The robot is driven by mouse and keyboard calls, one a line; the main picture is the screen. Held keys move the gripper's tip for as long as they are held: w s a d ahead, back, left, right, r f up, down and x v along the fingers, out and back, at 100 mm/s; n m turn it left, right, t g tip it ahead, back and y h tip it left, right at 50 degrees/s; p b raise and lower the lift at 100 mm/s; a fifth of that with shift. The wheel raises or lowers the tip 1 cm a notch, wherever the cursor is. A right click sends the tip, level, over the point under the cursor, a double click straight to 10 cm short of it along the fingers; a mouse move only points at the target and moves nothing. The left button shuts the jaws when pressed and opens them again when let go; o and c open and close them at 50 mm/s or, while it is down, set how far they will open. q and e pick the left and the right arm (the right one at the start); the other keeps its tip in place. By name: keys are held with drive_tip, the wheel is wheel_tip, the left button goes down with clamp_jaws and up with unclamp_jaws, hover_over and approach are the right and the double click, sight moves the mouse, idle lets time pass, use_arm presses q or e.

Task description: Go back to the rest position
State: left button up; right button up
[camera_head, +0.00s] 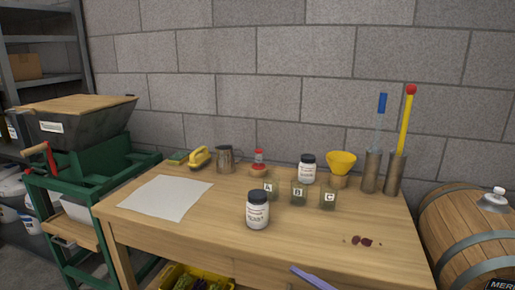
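Neither of my grippers shows in the head view, and no arm comes in from the left or the right. The wooden table (340,222) stands in front of me. A white jar with a dark lid (257,210) stands upright near the middle front of it. A second such jar (307,170) stands further back. Three small glass jars labelled A (270,188), B (298,193) and C (328,198) stand in a row between them.
A white sheet (167,197) lies at the left. Behind are a metal jug (225,159), a yellow funnel (341,162) and tall metal cylinders (372,172). Dark red spots (361,241) mark the right front. A barrel (465,230) stands right.

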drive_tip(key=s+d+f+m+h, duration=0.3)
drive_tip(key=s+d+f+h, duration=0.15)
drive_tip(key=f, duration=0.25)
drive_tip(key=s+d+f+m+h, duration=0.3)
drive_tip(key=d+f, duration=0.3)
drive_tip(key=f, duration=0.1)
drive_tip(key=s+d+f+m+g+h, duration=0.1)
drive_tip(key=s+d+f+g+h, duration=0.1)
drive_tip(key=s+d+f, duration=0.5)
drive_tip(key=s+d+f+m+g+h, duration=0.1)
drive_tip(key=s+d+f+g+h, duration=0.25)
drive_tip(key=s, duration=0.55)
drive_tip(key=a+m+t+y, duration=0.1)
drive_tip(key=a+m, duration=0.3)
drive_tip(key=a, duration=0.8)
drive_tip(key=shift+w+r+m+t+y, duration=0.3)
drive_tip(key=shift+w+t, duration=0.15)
